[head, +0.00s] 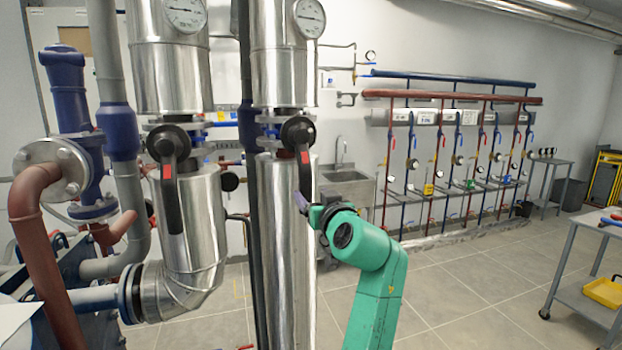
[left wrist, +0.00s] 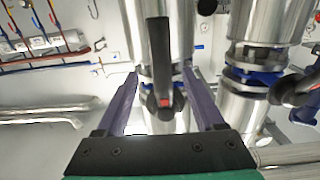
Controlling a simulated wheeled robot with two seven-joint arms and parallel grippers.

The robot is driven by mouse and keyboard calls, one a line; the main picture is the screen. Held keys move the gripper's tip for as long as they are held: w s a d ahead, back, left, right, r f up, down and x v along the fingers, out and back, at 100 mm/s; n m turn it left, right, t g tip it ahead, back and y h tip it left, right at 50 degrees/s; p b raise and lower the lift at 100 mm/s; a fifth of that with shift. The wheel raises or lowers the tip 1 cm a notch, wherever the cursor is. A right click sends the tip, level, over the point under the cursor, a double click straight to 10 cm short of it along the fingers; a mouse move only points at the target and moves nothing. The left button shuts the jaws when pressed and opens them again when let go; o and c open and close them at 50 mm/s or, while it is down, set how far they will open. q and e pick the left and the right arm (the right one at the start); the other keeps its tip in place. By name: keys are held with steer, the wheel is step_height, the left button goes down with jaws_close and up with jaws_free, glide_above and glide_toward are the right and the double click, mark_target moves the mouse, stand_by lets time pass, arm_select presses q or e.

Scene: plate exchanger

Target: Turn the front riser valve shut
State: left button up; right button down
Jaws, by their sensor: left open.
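Two silver risers each carry a valve with a long black lever marked red. In the head view, both the right-hand lever (head: 306,172) and the left-hand lever (head: 172,195) hang down along their pipes. No label shows which is the front riser valve. My left gripper (head: 303,203) is at the lower end of the right-hand lever. In the left wrist view, my left gripper (left wrist: 164,92) is open, its purple fingers on either side of a black lever (left wrist: 159,55), with visible gaps. Its round hub (left wrist: 165,106) shows behind. My right gripper is not in view.
Blue and red-brown pipework (head: 64,185) stands at the left. A sink (head: 345,185) and a wall pipe rack (head: 455,98) are behind. A grey cart (head: 585,290) stands at the right. The tiled floor between the cart and the risers is mostly clear.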

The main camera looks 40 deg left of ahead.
mark_target(302, 185)
arm_select(q)
steer(key=p+x, duration=0.1)
steer(key=x, duration=0.3)
steer(key=p+x, duration=0.2)
steer(key=x, duration=0.2)
steer(key=shift+s+a+r, duration=0.1)
steer(key=shift+a+r, duration=0.1)
steer(key=shift+w+a+f, duration=0.25)
steer(key=shift+w+a, duration=0.1)
steer(key=shift+a, duration=0.05)
jaws_close()
stand_by(0.5)
